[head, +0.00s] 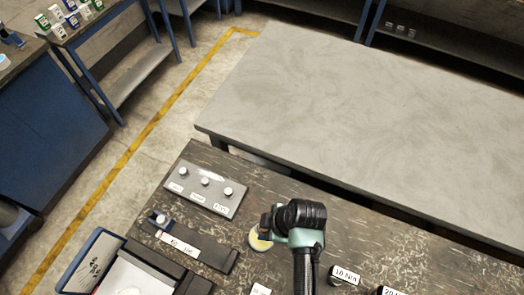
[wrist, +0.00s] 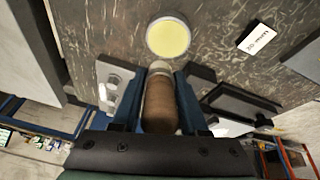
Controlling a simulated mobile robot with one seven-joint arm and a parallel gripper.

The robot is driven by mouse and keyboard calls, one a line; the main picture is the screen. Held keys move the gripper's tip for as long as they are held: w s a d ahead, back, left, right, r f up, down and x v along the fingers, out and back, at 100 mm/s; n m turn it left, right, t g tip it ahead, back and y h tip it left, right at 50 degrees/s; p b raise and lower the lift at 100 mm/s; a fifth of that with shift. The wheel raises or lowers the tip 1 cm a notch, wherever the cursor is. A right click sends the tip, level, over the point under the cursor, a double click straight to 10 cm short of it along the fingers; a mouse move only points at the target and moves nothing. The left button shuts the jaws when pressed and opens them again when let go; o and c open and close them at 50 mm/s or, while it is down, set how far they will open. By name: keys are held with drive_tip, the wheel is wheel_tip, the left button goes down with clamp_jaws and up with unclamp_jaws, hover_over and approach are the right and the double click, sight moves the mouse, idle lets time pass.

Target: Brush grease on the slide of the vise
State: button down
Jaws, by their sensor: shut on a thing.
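My gripper (wrist: 158,108) is shut on a brush with a brown wooden handle (wrist: 162,108). The brush's paler end reaches toward a round tin of pale yellow grease (wrist: 168,37). I cannot tell whether it touches the tin. In the head view, my gripper (head: 268,222) is over the dark worktop, partly covering the tin (head: 259,241). A small brown part of the brush shows beside it. I cannot pick out the vise with certainty. A long dark bar (head: 212,254) with a white label and a blue-and-silver part lies left of my gripper.
A grey plate with several round knobs (head: 207,189) lies on the dark worktop (head: 300,196) behind the bar. A blue-rimmed tray (head: 72,262) is at the front left. Labels including "10 Nm" (head: 345,274) are at the right. A large grey table (head: 310,105) beyond is bare.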

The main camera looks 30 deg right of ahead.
drive_tip(key=shift+s+a+f+b, duration=0.1)
drive_tip(key=shift+s+f+b, duration=0.2)
drive_tip(key=shift+f+b, duration=0.5)
wheel_tip(320, 180, down, 4)
drive_tip(key=b, duration=0.4)
drive_tip(key=shift+f, duration=0.15)
drive_tip(key=shift+f+b, duration=0.3)
drive_tip(key=shift+f, duration=0.35)
idle(1.2)
wheel_tip(320, 180, up, 7)
drive_tip(key=p, duration=0.7)
drive_tip(key=shift+r, duration=0.15)
drive_tip(key=shift+w, duration=0.1)
idle(0.6)
